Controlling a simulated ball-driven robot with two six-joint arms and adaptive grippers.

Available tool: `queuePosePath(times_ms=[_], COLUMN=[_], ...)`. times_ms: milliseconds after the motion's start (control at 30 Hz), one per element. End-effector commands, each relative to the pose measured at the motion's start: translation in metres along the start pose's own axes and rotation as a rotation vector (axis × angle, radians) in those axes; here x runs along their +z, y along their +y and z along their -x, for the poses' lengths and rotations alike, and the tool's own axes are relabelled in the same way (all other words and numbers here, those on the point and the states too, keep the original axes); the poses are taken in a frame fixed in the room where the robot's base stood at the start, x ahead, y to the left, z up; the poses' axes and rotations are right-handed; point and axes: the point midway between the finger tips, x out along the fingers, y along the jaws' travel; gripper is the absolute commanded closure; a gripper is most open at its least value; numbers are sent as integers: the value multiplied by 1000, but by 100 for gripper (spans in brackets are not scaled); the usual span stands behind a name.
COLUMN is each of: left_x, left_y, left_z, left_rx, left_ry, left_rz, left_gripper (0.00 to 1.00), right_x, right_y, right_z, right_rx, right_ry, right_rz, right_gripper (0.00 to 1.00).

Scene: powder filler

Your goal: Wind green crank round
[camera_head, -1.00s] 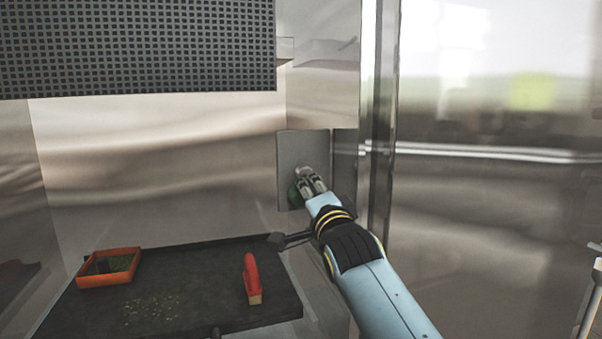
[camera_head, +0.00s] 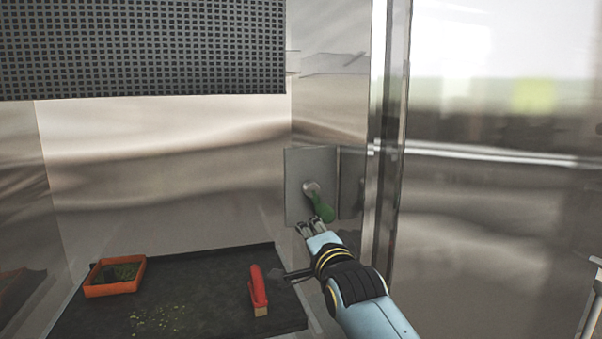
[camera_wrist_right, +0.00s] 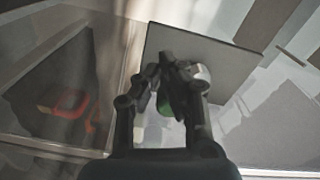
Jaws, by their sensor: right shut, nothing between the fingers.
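The green crank (camera_head: 321,206) is on a grey metal plate (camera_head: 297,181) on the cabinet's right wall. My right gripper (camera_head: 312,225) is just below the handle's lower end, shut and empty. In the right wrist view my right gripper (camera_wrist_right: 168,68) has its fingers drawn together in front of the crank, and a bit of green crank (camera_wrist_right: 164,104) shows between and behind them. I cannot tell whether the fingers touch the handle. My left gripper is not in view.
A dark tray (camera_head: 205,290) lies at the lower left. On it are an orange box (camera_head: 113,288) with green stuff inside, a red-handled tool (camera_head: 258,287) and scattered yellowish grains. A perforated dark panel (camera_head: 140,45) hangs above. A metal door post (camera_head: 392,120) stands right of the plate.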

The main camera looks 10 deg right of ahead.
Motion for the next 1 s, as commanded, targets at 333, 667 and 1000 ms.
queuePosePath(times_ms=[333, 667, 1000], left_x=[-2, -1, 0], left_y=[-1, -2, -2], left_z=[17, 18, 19], left_rx=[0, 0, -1], left_ry=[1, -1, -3], left_rz=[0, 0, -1], left_gripper=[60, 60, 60], right_x=[37, 26, -12], right_y=[-76, -72, -57], right_z=[-9, -11, -17], right_rx=[-38, -39, -38], right_ry=[-34, -33, -34], right_rz=[-149, -146, -147], right_gripper=[100, 100, 100])
